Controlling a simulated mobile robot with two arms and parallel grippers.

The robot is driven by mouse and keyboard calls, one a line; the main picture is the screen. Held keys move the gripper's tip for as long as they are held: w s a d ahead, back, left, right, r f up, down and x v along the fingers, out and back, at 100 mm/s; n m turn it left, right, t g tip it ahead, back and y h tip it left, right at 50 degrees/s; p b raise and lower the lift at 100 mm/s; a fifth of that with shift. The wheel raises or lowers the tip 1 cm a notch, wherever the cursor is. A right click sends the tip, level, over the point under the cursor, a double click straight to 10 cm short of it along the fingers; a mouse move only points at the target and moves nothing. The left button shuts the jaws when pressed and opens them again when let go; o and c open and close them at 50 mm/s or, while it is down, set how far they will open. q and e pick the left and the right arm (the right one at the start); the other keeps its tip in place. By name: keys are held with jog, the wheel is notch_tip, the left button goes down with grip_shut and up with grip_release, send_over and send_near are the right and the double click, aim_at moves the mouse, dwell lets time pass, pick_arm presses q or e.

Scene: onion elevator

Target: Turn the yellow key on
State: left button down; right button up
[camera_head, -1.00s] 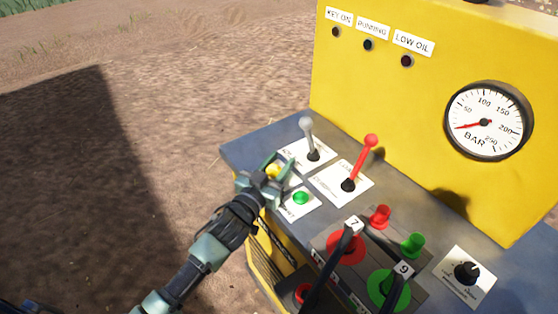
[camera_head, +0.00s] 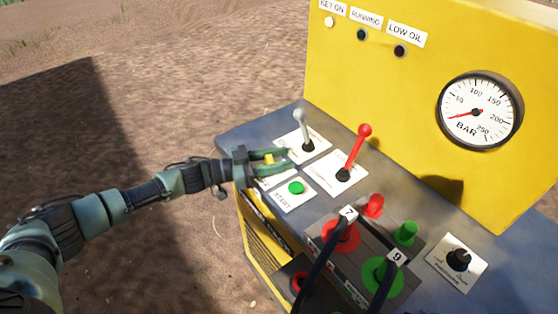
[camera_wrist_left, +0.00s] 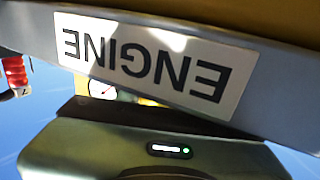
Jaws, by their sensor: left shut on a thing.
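The yellow key (camera_head: 268,158) sits at the left end of the grey control panel, on a white label plate. My left gripper (camera_head: 272,160) is shut on it, with a finger on each side. The KEY ON lamp (camera_head: 329,22) at the top left of the yellow housing is lit white. The left wrist view shows an upside-down ENGINE label (camera_wrist_left: 150,62) on the panel edge; the key does not show there. My right gripper is not in view.
A green START button (camera_head: 296,188) is just below the gripper. A grey lever (camera_head: 302,128) and a red lever (camera_head: 356,150) stand to the right. Black cables with tags 7 and 9 lie in front. A pressure gauge (camera_head: 480,111) is on the housing.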

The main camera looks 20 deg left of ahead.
aim_at(266, 161)
pick_arm(q)
jog(key=shift+s+d+m+g+h+b, duration=0.15)
jog(key=shift+m+g+h+b, duration=0.45)
jog(key=shift+m+g, duration=0.45)
jog(key=shift+g, duration=0.35)
jog(key=c, duration=0.9)
grip_release()
jog(key=v, duration=0.8)
jog(key=shift+d, duration=0.1)
